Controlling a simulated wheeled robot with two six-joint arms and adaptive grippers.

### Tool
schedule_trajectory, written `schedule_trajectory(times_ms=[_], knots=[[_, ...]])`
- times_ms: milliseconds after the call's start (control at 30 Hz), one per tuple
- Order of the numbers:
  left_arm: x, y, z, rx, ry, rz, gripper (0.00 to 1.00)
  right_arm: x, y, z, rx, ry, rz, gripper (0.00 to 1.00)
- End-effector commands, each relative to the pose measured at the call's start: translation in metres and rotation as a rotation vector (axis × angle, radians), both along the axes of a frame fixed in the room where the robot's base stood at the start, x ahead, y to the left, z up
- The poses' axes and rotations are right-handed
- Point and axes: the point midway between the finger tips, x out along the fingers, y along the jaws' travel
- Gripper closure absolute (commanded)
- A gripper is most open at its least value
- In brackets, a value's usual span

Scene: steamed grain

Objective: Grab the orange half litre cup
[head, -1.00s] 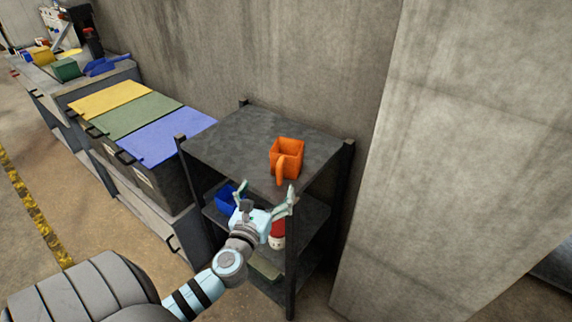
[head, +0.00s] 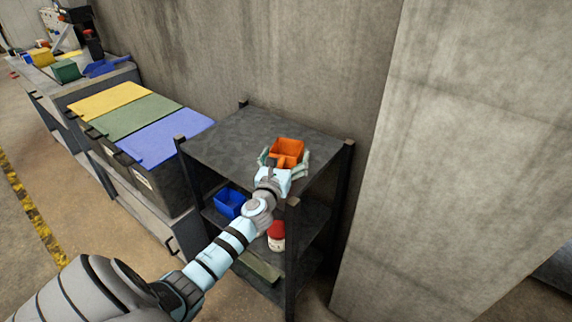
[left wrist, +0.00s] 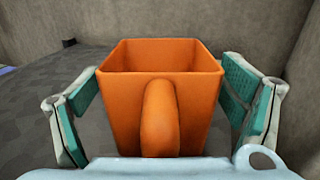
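The orange cup (head: 287,147) stands upright on the top shelf of the dark rack, near its right front corner. In the left wrist view the square orange cup (left wrist: 125,105) fills the middle, with its handle facing me. My left gripper (head: 285,162) is at the cup, open, with one finger on either side of it. In the left wrist view a gap shows between the left finger and the cup, and the right finger is also apart from it. The cup's lower part is hidden by the gripper. My right gripper is not in view.
The dark rack (head: 225,140) has corner posts rising above its top shelf. Lower shelves hold a blue bin (head: 228,202) and a red-lidded jar (head: 277,237). A concrete wall stands close behind. The top shelf left of the cup is clear.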

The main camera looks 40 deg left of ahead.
Motion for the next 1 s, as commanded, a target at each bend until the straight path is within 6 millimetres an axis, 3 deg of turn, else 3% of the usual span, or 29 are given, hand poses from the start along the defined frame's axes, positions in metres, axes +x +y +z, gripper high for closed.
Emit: schedule_trajectory(times_ms=[33,267,500,633,767,1000], knots=[[0.000,0.000,0.000,0.000,0.000,0.000,0.23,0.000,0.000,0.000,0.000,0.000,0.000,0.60],[0.000,0.000,0.000,0.000,0.000,0.000,0.60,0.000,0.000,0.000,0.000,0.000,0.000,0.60],[0.000,0.000,0.001,0.000,0.000,0.000,0.61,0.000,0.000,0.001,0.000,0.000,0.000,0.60],[0.000,0.000,0.012,0.000,-0.001,0.000,0.61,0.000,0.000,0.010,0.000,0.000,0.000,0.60],[0.000,0.000,0.041,0.002,-0.002,-0.001,0.61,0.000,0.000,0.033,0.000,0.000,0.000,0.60],[0.000,0.000,0.136,0.001,-0.004,-0.001,0.61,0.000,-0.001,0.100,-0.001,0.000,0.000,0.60]])
